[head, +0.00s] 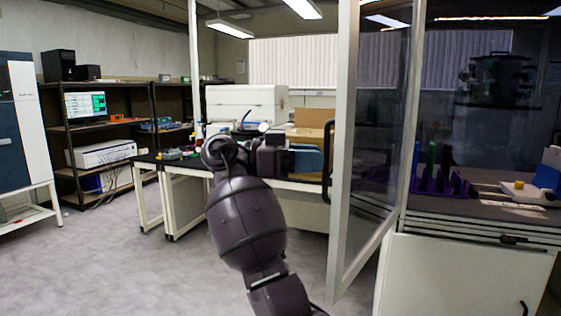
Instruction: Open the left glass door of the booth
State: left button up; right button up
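The left glass door (374,150) of the booth has a pale metal frame and stands swung outward, its free edge nearer to me and its far edge by the booth front. A black bar handle (327,160) sits on the left side of its near post. My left gripper is not in view.
A white cabinet (460,275) is below. Behind my arm stands a bench with a white machine (247,103). Shelves (110,132) line the left wall. Grey floor (120,265) at left is clear.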

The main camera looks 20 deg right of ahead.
pick_arm(q)
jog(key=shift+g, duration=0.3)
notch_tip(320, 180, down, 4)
jog(key=b, duration=0.4)
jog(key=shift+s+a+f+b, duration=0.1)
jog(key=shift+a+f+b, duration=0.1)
jog(key=shift+b, duration=0.1)
pick_arm(e)
jog(key=v, duration=0.8)
jog(key=shift+a, duration=0.15)
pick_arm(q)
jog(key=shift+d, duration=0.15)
pick_arm(e)
jog(key=shift+f, duration=0.1)
